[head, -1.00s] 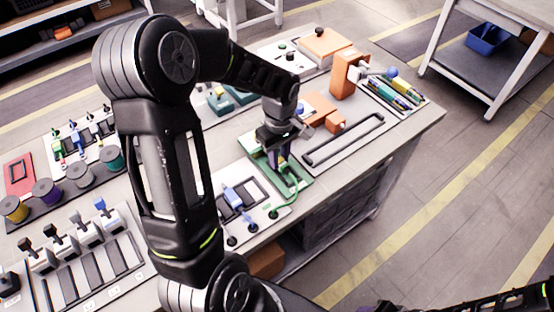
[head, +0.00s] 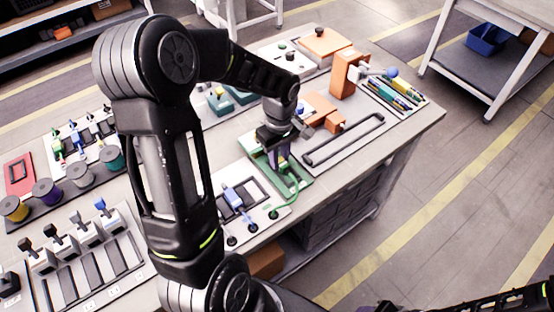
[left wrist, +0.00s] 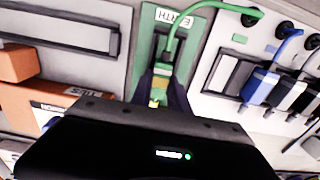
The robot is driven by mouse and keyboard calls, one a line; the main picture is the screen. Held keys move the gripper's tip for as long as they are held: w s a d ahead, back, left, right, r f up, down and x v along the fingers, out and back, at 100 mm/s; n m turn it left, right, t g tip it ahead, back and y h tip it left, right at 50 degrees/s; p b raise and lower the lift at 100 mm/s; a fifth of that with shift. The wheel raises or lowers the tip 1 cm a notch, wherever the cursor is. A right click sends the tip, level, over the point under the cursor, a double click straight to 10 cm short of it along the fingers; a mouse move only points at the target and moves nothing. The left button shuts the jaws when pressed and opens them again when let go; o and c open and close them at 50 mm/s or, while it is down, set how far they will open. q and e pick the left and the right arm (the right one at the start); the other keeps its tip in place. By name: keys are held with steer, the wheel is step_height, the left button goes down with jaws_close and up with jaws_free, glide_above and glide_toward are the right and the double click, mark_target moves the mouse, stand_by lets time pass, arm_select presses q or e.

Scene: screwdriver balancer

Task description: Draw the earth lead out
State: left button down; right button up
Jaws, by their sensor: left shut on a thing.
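The earth lead (left wrist: 178,32) is a green cable. In the left wrist view it runs from a round dark fitting at the top right to a green and yellow plug (left wrist: 158,93) at the green panel with an upside-down EARTH label (left wrist: 173,17). My left gripper (left wrist: 164,88) is shut on this plug, its dark fingers on both sides. In the head view my left gripper (head: 276,155) points down at the green panel (head: 299,181), with the lead (head: 294,184) curving beside it. The plug's lower end is hidden. My right arm shows only at the bottom right edge; its gripper is unclear.
A blue plug (left wrist: 261,86) and black plugs stand right of the green panel in the left wrist view. A grey bar handle (head: 343,139) and orange blocks (head: 347,77) lie beyond. Spools (head: 77,172) and switches stand left. The table edge is near.

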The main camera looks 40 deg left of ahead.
arm_select(q)
steer(key=shift+d, duration=0.2)
steer(key=shift+s+d+b, duration=0.2)
steer(key=shift+d, duration=0.35)
steer(key=shift+s+d+b, duration=0.15)
steer(key=shift+d+b, duration=0.05)
steer(key=shift+d, duration=0.3)
steer(key=c, duration=1.2)
jaws_free()
steer(key=shift+c, duration=0.2)
steer(key=shift+r+p, duration=2.35)
steer(key=shift+r, duration=1.2)
